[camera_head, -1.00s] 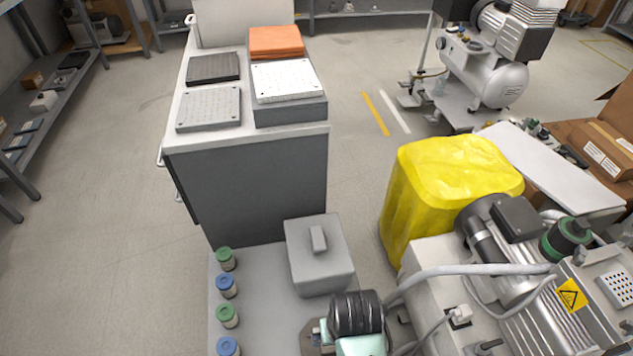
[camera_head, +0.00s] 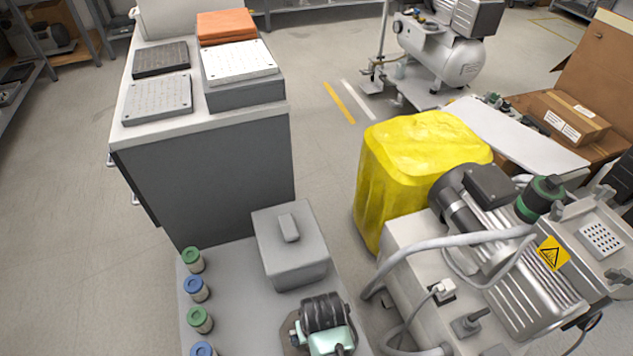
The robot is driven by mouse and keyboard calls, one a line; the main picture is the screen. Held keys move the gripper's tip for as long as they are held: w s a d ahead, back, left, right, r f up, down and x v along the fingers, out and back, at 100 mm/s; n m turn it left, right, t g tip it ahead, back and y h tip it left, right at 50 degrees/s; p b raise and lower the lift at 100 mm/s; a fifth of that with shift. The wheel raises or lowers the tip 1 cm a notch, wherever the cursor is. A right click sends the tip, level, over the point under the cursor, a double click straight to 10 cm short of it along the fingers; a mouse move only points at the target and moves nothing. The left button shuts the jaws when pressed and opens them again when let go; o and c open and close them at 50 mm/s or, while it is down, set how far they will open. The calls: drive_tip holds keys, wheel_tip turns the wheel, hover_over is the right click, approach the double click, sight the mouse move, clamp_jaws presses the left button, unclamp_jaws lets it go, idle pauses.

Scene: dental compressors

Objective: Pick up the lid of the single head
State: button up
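My gripper is not in view. A small pump unit with a black ribbed head (camera_head: 325,311) and a pale green body (camera_head: 333,341) sits at the bottom middle, partly cut off by the picture edge. Next to it, a grey box (camera_head: 293,262) is closed by a grey lid (camera_head: 268,228) with a raised bar handle on top. The box stands on a grey bench top (camera_head: 240,290). I cannot tell for certain which of these the task calls the single head.
Several jars with green or blue caps (camera_head: 193,259) line the bench's left edge. A grey cabinet (camera_head: 210,175) with flat plates stands behind. A yellow covered block (camera_head: 415,165) and a large compressor with hoses (camera_head: 500,270) stand at right. Open floor (camera_head: 60,230) lies left.

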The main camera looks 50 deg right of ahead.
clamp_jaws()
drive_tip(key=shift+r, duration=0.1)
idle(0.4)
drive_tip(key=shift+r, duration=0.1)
